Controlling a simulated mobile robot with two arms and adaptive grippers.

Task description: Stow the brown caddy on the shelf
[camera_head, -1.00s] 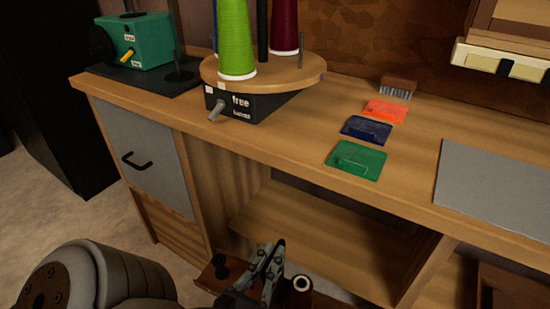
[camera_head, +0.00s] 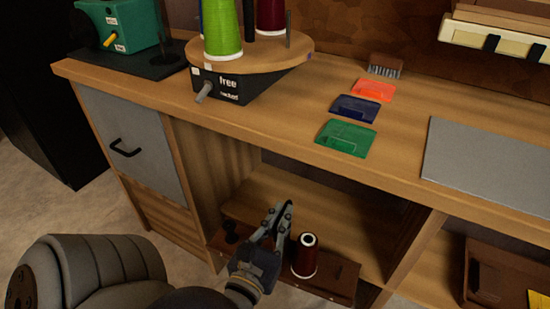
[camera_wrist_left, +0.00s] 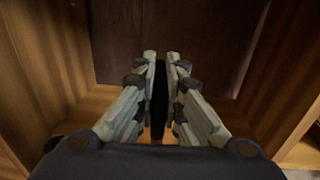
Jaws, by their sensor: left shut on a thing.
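The brown caddy (camera_head: 335,278) shows low in the head view, in front of the open bay under the workbench. A dark red thread cone (camera_head: 305,258) stands in it and a small black item (camera_head: 231,233) sits at its left end. My left gripper (camera_head: 282,212) is shut at the caddy's middle; in the left wrist view its fingers (camera_wrist_left: 161,62) close around a thin dark upright piece (camera_wrist_left: 160,95), seemingly the handle. The wooden shelf (camera_head: 335,212) lies inside the bay, just behind the caddy. The caddy's underside is hidden. My right gripper is out of view.
The bay has wooden side walls, with a grey drawer (camera_head: 135,145) on the left. A brown box (camera_head: 490,270) sits in the right bay. The benchtop above holds a thread stand (camera_head: 250,85), several coloured cards and a grey mat (camera_head: 490,160). The shelf looks clear.

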